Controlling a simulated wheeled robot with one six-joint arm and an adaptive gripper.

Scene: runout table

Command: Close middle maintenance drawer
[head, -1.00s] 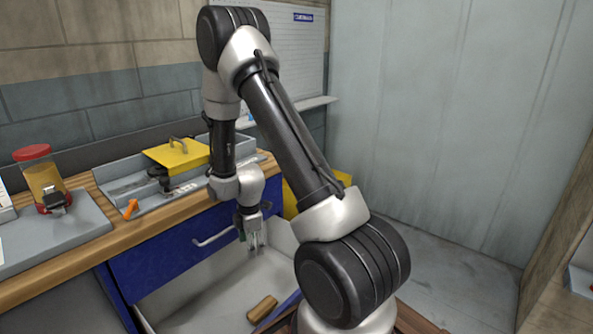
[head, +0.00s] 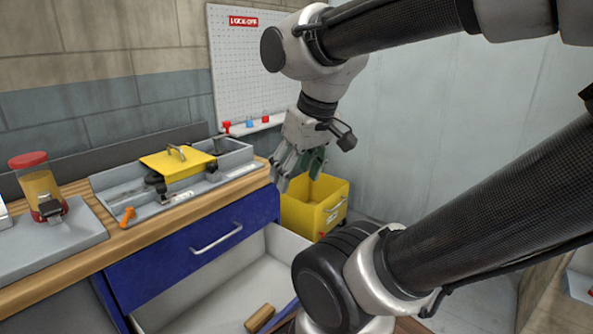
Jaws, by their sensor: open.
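A blue drawer front (head: 198,243) with a pale bar handle (head: 216,239) sits under the wooden worktop. Below it, a pale open drawer (head: 215,288) extends out and holds a wooden-handled tool (head: 259,318). My arm hides part of this drawer's right side, and its front is not visible. I cannot tell which drawer is the middle one. My gripper (head: 290,175) is open and empty. It is in the air past the worktop's right end, in front of the yellow bin, apart from the handle.
On the worktop (head: 150,235) are a grey tray with a yellow lidded part (head: 178,161), an orange tool (head: 127,217) and a red-capped jar (head: 40,187). A yellow bin (head: 313,207) stands right of the drawers. A pegboard (head: 250,75) hangs behind.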

